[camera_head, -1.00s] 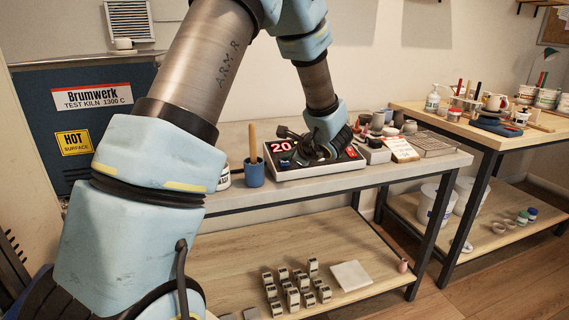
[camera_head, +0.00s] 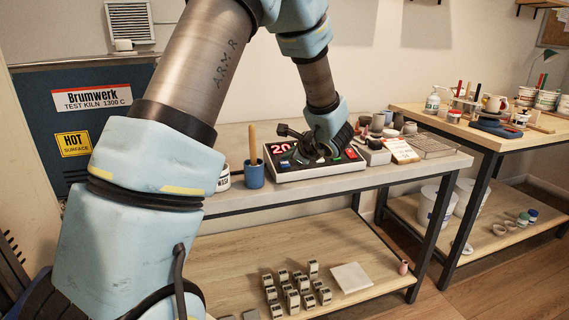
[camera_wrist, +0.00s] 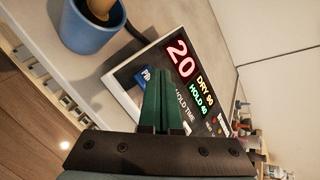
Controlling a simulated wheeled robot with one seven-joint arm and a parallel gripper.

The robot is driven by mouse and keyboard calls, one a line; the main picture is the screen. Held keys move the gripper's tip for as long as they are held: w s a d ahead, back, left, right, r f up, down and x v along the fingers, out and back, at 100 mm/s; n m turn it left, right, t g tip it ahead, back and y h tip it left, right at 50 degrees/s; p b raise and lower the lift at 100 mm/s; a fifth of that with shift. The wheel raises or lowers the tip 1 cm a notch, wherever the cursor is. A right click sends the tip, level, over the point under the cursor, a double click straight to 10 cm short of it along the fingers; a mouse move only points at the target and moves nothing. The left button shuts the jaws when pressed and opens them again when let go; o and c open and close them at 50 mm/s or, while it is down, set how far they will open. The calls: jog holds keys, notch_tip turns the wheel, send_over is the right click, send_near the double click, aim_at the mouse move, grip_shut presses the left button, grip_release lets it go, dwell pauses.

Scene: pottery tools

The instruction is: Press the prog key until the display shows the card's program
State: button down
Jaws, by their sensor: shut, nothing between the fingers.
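The controller box (camera_head: 272,174) lies on the workbench, with a dark face in a white frame. In the wrist view its display (camera_wrist: 181,58) reads a red 20, with DRY 90 in yellow and HOLD 40 in green. My gripper (camera_wrist: 164,72) is shut and empty, its green fingers over the panel below the display. A blue key with a partly hidden label starting PR (camera_wrist: 144,77) shows beside the fingers; I cannot tell whether they touch it. A HOLD TIME label is on their other side. A cream printed card (camera_head: 401,150) stands right of the box, too small to read.
A blue cup (camera_head: 253,175) with a wooden handle in it stands close left of the box. Small jars and a grey block (camera_head: 375,153) crowd its right side. The bench's front edge is clear. A kiln (camera_head: 90,120) stands at left.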

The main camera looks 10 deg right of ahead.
jog(key=shift+r, duration=0.2)
jog(key=r+p, duration=0.1)
jog(key=r, duration=0.1)
jog(key=s+r+p, duration=0.1)
jog(key=r, duration=0.1)
jog(key=shift+s+d+r, duration=0.1)
jog(key=shift+s+r, duration=0.05)
jog(key=shift+r, duration=0.25)
dwell(0.4)
